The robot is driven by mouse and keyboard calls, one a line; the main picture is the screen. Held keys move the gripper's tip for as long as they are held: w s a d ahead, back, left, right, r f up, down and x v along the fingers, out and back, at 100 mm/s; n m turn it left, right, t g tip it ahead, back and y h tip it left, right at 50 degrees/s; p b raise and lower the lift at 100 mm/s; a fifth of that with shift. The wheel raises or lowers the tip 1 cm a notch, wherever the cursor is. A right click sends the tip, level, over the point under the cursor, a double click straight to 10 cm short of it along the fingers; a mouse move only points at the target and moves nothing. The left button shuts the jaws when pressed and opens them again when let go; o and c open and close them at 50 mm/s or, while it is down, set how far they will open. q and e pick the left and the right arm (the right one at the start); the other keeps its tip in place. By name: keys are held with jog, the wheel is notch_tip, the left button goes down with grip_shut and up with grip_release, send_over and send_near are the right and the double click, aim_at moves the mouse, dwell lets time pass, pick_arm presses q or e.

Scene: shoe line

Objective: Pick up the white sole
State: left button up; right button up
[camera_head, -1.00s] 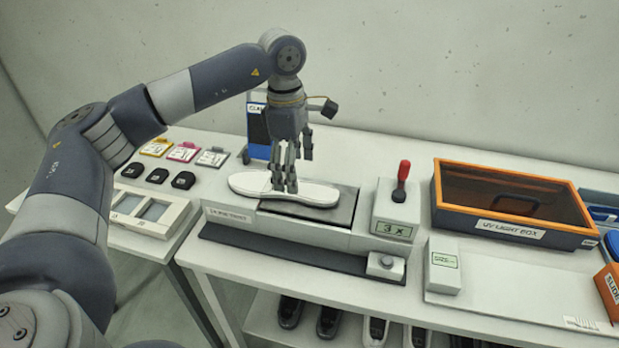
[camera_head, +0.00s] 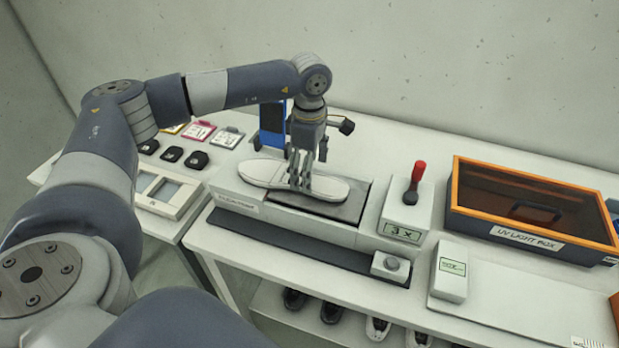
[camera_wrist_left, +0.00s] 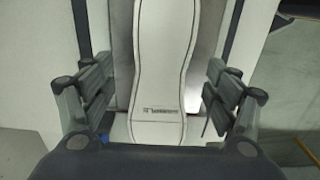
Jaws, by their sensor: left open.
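The white sole (camera_head: 262,172) lies flat on the grey plate (camera_head: 340,208) of the machine on the bench. My left gripper (camera_head: 301,182) points down over the middle of the sole and hides part of it. In the left wrist view the sole (camera_wrist_left: 165,60) runs lengthwise between the fingers of the left gripper (camera_wrist_left: 163,100). The fingers are open, one set on each side, with a gap to the sole's edges. Whether the fingertips are at the sole's height I cannot tell. My right gripper is not in view.
A box with a red-handled lever (camera_head: 416,180) stands right of the plate. The orange-rimmed UV light box (camera_head: 535,210) is farther right. A blue-framed stand (camera_head: 272,125) is close behind the gripper. Several black pieces (camera_head: 172,154) lie left; shoes sit on a lower shelf.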

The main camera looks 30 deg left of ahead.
pick_arm(q)
jog(key=shift+s+f, duration=0.1)
jog(key=shift+f, duration=1.1)
jog(key=c, duration=1.3)
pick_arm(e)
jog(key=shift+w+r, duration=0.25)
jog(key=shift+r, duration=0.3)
pick_arm(q)
jog(key=shift+r, duration=0.1)
